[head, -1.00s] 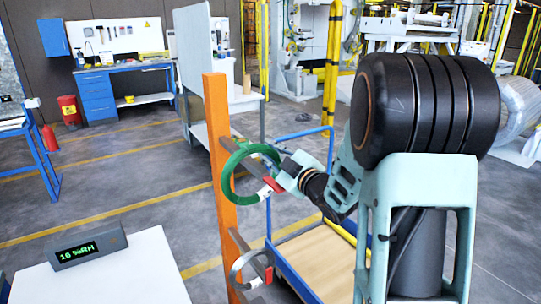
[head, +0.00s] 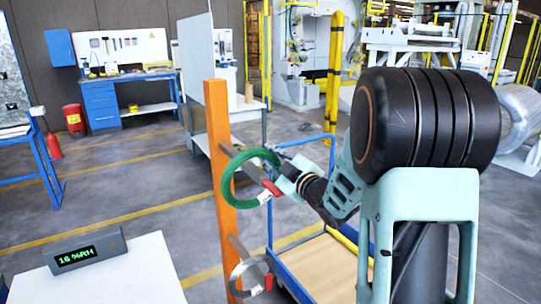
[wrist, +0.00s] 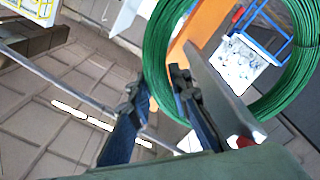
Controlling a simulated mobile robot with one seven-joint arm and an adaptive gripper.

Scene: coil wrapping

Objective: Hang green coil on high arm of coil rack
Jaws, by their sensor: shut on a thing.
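The green coil (head: 229,185) is a ring around the grey high arm (head: 248,167) of the orange coil rack (head: 218,130). The high arm's red tip (head: 271,188) shows at the ring's right side. In the wrist view, the green coil (wrist: 158,60) is large at upper right, with the grey high arm (wrist: 215,78) passing across its opening. My gripper (head: 283,178) is at the coil's right side. In the wrist view, my gripper's dark fingers (wrist: 160,100) are on either side of the coil's near strand, shut on it. Whether the coil rests on the arm is unclear.
A grey ring (head: 238,281) hangs on the rack's red-tipped lower arm. A blue trolley with a wooden deck (head: 318,262) stands behind the rack. A white table (head: 130,280) with a digital display (head: 85,252) is at lower left. Open floor lies behind.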

